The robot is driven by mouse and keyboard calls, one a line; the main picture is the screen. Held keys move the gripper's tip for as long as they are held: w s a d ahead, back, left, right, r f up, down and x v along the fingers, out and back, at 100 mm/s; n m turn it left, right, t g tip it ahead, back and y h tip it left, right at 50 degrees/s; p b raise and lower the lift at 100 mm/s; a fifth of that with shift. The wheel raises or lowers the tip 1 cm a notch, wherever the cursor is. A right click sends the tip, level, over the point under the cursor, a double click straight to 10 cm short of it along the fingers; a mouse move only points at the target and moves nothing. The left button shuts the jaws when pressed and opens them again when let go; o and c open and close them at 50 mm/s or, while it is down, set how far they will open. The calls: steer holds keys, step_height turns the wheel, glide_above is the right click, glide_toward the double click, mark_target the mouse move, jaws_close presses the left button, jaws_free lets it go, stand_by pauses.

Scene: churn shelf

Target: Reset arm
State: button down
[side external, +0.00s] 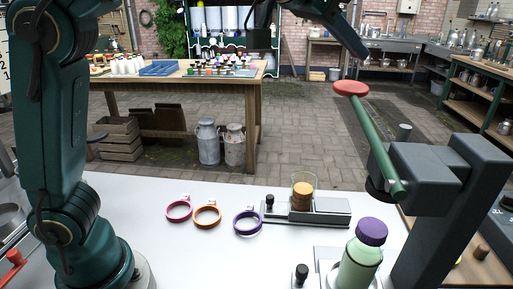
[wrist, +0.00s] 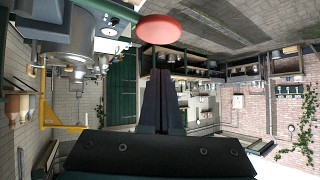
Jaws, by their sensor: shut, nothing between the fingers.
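My gripper (wrist: 161,74) shows in the wrist view with its two dark fingers together and nothing between them. The red knob (wrist: 160,29) of a lever shows just beyond the fingertips in that picture, apart from them. In the side view the knob (side external: 351,88) tops a slanted green lever (side external: 378,145) on a dark grey machine (side external: 455,170). Part of my arm reaches in at the top of the side view, above the knob. I cannot make out the fingertips clearly there.
On the white worktop (side external: 140,215) lie a pink ring (side external: 168,214), an orange ring (side external: 197,222) and a purple ring (side external: 236,228). A glass with amber contents (side external: 302,196) stands on a grey fixture (side external: 330,216). A green bottle with a purple cap (side external: 359,262) stands at front right.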

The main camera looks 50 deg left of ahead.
steer(key=shift+r, duration=1.1)
